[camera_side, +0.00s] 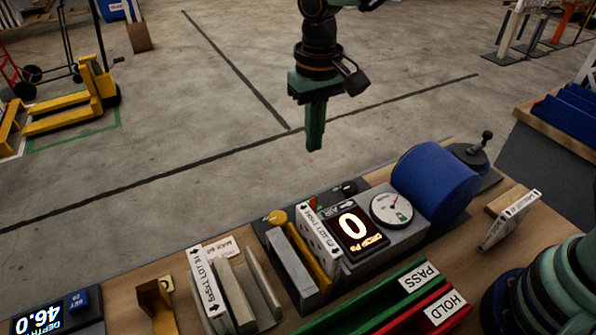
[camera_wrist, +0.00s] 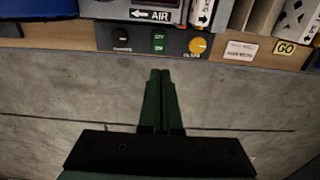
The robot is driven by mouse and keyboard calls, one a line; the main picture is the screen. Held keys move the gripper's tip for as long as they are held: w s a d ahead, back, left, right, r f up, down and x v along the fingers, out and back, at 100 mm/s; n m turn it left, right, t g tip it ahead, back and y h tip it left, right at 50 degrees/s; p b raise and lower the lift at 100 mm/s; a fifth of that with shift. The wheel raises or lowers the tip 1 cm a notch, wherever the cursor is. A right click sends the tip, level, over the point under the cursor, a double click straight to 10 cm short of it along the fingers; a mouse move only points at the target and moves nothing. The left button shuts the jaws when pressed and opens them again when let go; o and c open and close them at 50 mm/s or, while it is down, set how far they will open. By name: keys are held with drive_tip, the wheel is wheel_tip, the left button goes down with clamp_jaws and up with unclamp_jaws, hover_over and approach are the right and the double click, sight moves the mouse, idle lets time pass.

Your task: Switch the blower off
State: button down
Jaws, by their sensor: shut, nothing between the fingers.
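The blower, a blue cylinder (camera_side: 435,183), stands on the bench in the side view, beside a gauge box (camera_side: 400,232) whose display (camera_side: 357,232) reads 0. A dark control panel (camera_wrist: 178,42) on the bench edge shows in the wrist view. My gripper (camera_side: 315,147) is shut and empty, pointing down above the floor beyond the bench. Its fingertips (camera_wrist: 160,73) appear just below the switch in the wrist view, apart from it.
A lever with a black ball knob (camera_side: 487,135) stands behind the blower. A green PASS rail (camera_side: 385,298) and a red HOLD rail (camera_side: 428,318) lie at the front. Boxed filters (camera_side: 218,285) stand in slots at left. The floor around my gripper is clear.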

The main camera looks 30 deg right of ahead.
sight(310, 202)
drive_tip(key=shift+w, duration=0.2)
wheel_tip(310, 202, down, 14)
drive_tip(key=shift+w, duration=0.1)
idle(0.6)
drive_tip(key=shift+f, duration=0.2)
idle(0.5)
drive_tip(key=shift+s+r, duration=0.2)
drive_tip(key=shift+s, duration=0.6)
wheel_tip(310, 202, up, 14)
idle(0.5)
